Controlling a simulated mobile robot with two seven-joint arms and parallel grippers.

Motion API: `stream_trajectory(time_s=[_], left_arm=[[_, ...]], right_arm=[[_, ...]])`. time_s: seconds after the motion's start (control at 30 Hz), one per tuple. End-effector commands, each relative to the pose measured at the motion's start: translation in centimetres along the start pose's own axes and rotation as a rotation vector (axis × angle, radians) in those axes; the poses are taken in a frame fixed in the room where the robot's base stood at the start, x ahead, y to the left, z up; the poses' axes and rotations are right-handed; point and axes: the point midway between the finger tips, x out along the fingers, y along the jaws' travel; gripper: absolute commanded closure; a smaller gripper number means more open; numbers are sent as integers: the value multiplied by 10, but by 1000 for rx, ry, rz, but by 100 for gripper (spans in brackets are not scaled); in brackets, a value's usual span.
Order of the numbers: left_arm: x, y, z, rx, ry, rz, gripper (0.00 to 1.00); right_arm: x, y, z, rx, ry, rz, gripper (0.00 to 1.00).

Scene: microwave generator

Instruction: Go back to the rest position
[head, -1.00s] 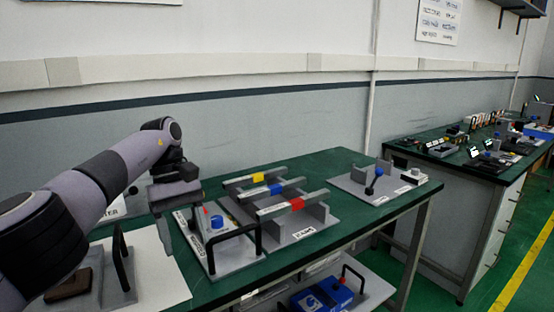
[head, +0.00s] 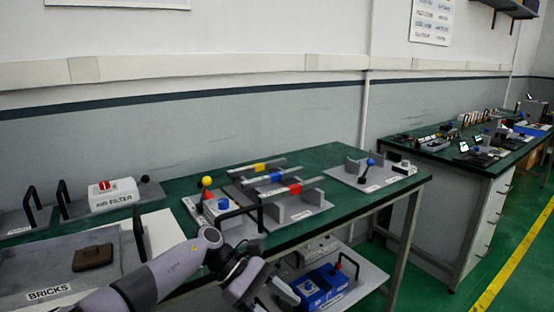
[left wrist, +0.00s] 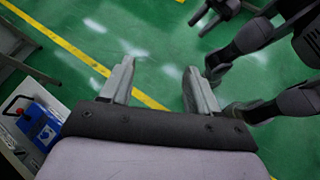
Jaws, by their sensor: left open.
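My left arm (head: 165,268) reaches in from the bottom left of the head view, low in front of the green table's front edge. Its gripper (head: 250,287) hangs at the bottom middle, clear of the table top. In the left wrist view my left gripper (left wrist: 158,82) has its two fingers spread apart over the green floor, with nothing between them. My right gripper cannot be made out in either view. Dark parts at the right of the left wrist view seem to be my own body.
The green table (head: 335,160) holds a grey BRICKS tray (head: 30,278) with a brown brick (head: 93,257), an AIR FILTER box (head: 113,194) and coloured bars (head: 270,178). A blue device (head: 322,284) sits on the lower shelf near my gripper. Floor beneath the gripper is clear.

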Motion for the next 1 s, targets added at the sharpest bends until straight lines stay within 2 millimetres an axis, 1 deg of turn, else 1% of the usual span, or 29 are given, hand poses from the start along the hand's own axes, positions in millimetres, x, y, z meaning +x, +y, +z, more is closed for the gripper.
stream_trajectory(time_s=[0.03, 0.1, 0.2, 0.33, 0.47, 0.57, 0.67, 0.77, 0.87, 0.9, 0.97, 1.0], left_arm=[[22, -3, 4, -73, -90, 44, 39], [44, -3, 12, -190, -214, 115, 39], [66, -3, 24, -380, -396, 205, 39], [78, -4, 33, -656, -639, 303, 39], [75, -8, 29, -957, -887, 380, 39], [67, -16, 17, -1199, -1080, 424, 39], [56, -28, -3, -1444, -1278, 456, 39], [44, -48, -28, -1688, -1481, 474, 39], [34, -75, -57, -1924, -1688, 482, 39], [30, -88, -69, -2016, -1773, 483, 39], [26, -109, -87, -2150, -1903, 479, 39], [24, -125, -98, -2236, -1991, 477, 39]], right_arm=[[0, 0, 1, 0, -2, 0, 57], [-1, 0, 2, 1, -3, 0, 57], [-1, 0, 2, 1, -3, 0, 57], [-1, 0, 2, 1, -5, 0, 57], [-1, 0, 3, 1, -6, -1, 57], [-1, 0, 3, 1, -6, -1, 57], [-1, 0, 3, 1, -7, -1, 57], [-1, -1, 3, 1, -7, -1, 57], [-2, -1, 3, 1, -7, -1, 57], [-2, -1, 3, 1, -7, -1, 57], [-2, -1, 3, 1, -7, -1, 57], [-2, -1, 3, 1, -7, -1, 57]])
